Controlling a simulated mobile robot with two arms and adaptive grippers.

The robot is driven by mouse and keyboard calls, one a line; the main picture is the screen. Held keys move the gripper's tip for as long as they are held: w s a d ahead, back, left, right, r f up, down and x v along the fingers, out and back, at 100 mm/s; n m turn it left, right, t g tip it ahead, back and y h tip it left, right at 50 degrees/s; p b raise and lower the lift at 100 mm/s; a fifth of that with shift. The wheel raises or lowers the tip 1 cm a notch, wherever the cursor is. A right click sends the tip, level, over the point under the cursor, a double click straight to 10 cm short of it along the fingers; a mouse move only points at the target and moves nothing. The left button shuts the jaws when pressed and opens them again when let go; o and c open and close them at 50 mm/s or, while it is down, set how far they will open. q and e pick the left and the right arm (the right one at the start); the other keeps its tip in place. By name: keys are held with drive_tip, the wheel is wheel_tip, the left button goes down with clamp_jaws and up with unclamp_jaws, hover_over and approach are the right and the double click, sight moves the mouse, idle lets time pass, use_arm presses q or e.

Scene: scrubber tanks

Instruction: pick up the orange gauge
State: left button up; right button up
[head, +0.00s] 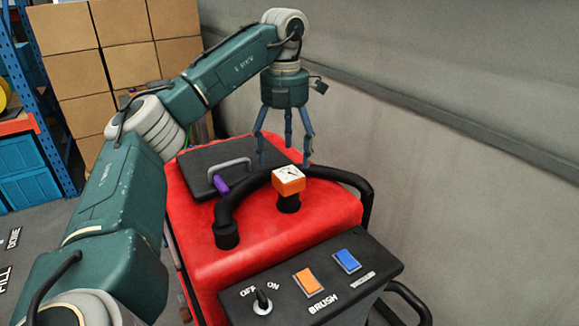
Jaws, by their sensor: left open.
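The orange gauge (289,186) is a small block with a white dial face on top. It sits on a short black round post on the red scrubber tank (308,220), in front of a curved black hose. My left gripper (284,160) points down with its fingers spread and open, above and just behind the gauge. Nothing shows between its fingers, and they look apart from the gauge, though exact depth is hard to tell. My right gripper is not in view.
A black hose (334,174) arches around the gauge. A black lid (205,165) with a grey handle and a purple piece lies behind left. The black control panel (330,262) has a switch and orange and blue buttons. A grey wall (480,150) runs along the right.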

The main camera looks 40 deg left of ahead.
sight(285, 173)
use_arm(q)
drive_tip(key=f, duration=0.1)
drive_tip(key=f+b, duration=0.1)
drive_tip(key=s+d+f, duration=0.1)
drive_tip(key=f, duration=0.1)
drive_tip(key=shift+s, duration=0.1)
drive_tip(key=shift+a+f, duration=0.15)
drive_tip(key=shift+f, duration=0.2)
drive_tip(key=f, duration=0.1)
drive_tip(key=f+p, duration=0.1)
drive_tip(key=f, duration=0.1)
drive_tip(key=f+p, duration=0.1)
drive_tip(key=shift+d+f, duration=0.3)
drive_tip(key=shift+d, duration=0.1)
drive_tip(key=shift+f, duration=0.3)
drive_tip(key=shift+a+f, duration=0.1)
drive_tip(key=shift+c, duration=0.8)
drive_tip(key=c, duration=0.9)
drive_tip(key=shift+c, duration=1.3)
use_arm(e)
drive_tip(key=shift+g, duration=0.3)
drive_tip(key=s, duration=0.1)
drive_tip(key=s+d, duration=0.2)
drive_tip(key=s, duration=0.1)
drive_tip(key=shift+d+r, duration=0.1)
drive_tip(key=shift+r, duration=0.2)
